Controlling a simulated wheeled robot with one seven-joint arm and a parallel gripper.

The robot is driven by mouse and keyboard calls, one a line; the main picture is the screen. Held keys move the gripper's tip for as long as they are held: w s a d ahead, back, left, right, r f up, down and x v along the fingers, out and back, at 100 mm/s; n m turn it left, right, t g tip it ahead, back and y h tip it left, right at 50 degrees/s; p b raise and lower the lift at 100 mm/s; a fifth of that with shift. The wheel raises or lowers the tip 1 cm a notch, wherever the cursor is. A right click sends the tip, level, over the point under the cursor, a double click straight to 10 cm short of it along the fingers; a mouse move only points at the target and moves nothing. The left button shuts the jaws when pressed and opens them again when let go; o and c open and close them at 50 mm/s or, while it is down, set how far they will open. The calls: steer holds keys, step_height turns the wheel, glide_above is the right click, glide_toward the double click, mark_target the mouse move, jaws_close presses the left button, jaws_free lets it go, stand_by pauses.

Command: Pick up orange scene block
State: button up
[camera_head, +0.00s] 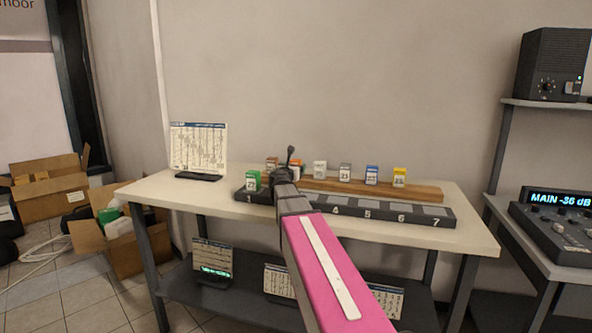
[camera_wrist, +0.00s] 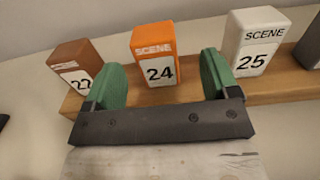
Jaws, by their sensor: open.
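The orange scene block (camera_wrist: 154,55) stands upright on the wooden strip (camera_wrist: 185,92) in the wrist view, with a white label reading 24. My gripper (camera_wrist: 161,76) is open, with one green fingertip on each side of the block's lower part in the picture. Nothing is clamped, and I cannot tell whether the fingers touch the block or how deep they reach. In the head view the orange block (camera_head: 297,163) is mostly hidden behind my dark gripper (camera_head: 287,174), which is over the table's back half.
A brown block (camera_wrist: 76,62) stands left of the orange one and a white block (camera_wrist: 253,40) right of it. Grey, blue and yellow blocks continue rightward along the strip. A green block (camera_head: 253,181) sits on the numbered black rail (camera_head: 390,215). A chart stand (camera_head: 198,148) is at left.

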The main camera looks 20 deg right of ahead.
steer(key=x, duration=0.6)
steer(key=shift+w+f, duration=0.3)
steer(key=shift+w, duration=0.1)
steer(key=c, duration=1)
